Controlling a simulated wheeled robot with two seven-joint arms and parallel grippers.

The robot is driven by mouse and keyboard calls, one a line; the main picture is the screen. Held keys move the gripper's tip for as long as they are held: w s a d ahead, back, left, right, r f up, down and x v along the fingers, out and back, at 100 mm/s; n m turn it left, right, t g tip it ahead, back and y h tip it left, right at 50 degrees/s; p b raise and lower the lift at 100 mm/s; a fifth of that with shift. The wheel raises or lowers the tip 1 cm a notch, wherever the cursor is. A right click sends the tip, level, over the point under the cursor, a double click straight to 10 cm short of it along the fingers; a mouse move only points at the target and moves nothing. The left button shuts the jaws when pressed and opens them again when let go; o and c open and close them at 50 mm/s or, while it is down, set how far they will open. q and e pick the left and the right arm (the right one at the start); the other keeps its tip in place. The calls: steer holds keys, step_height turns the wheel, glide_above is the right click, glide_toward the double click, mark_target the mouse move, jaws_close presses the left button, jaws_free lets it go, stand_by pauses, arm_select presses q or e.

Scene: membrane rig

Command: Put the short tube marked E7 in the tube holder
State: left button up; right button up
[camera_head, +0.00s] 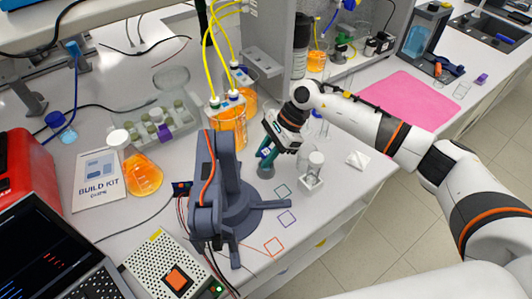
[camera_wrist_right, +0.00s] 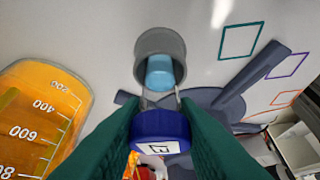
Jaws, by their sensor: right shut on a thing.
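My right gripper (camera_head: 268,152) points down just above a small grey cup-shaped holder (camera_head: 266,170). In the right wrist view its green fingers (camera_wrist_right: 161,108) are shut on a short tube with a dark blue cap (camera_wrist_right: 161,128). A white label on the cap shows part of a mark that looks like an E; the rest is unclear. The tube's clear body and light blue lower end (camera_wrist_right: 160,73) line up with the mouth of the grey holder (camera_wrist_right: 160,43). I cannot tell how far the end is inside it. My left gripper is out of view.
A dark grey desktop arm (camera_head: 226,190) stands just left of the holder. Orange-filled beakers (camera_head: 229,125) stand behind. A clear capped vial in a white stand (camera_head: 312,172) is close on the right.

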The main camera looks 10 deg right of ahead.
steer(key=shift+f, duration=0.15)
steer(key=o, duration=1)
steer(key=shift+b+v, duration=1.85)
steer(key=shift+v, duration=4.2)
steer(key=shift+f, duration=0.1)
